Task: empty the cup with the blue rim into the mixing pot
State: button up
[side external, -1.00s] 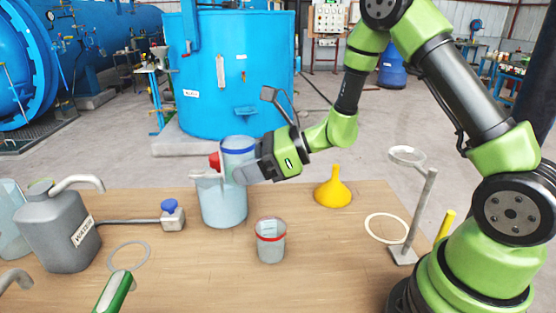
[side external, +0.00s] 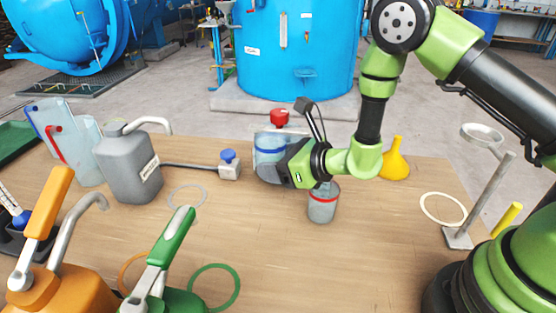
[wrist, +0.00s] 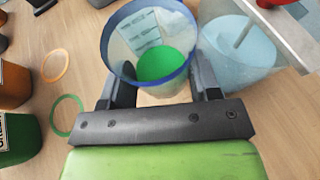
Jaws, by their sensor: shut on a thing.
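The cup with the blue rim (wrist: 150,50) is held between the two fingers of my gripper (wrist: 166,88). It is clear-walled and looks about upright, and a green patch shows at its bottom in the wrist view. In the side view the cup (side external: 268,158) is partly covered by my gripper (side external: 272,174), clear of the table's front part. The mixing pot (wrist: 238,62), pale blue and see-through with a rod standing in it, is just right of the cup in the wrist view. In the side view the pot is mostly hidden behind the cup and gripper.
A red-rimmed cup (side external: 322,206) stands close by my gripper. A grey jug (side external: 128,172), a blue-knobbed block (side external: 229,168), a yellow funnel (side external: 394,162) and a ring stand (side external: 480,195) are around. Orange and green (side external: 178,300) containers are at front left. The table's front middle is clear.

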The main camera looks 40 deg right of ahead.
aim_at(279, 144)
jog(key=shift+w+d+r+m+g, duration=0.3)
jog(key=shift+w+d+r+m, duration=0.05)
jog(key=shift+w+d+m, duration=0.1)
jog(key=shift+w+d+r+m+g+y, duration=0.15)
jog(key=shift+w+r+m+y, duration=0.1)
jog(key=shift+r, duration=0.3)
jog(key=shift+w+d+r+m+g+y, duration=0.15)
jog(key=shift+r+y, duration=0.1)
jog(key=shift+r, duration=0.25)
jog(key=r+m+g+y, duration=0.1)
jog(key=m, duration=0.1)
jog(key=r+m+g+y, duration=0.2)
jog(key=d+r+m+g+y, duration=0.1)
jog(key=m+g, duration=0.1)
jog(key=shift+w+r+y, duration=0.2)
jog(key=shift+w+y, duration=0.15)
jog(key=shift+y, duration=0.05)
dwell(0.3)
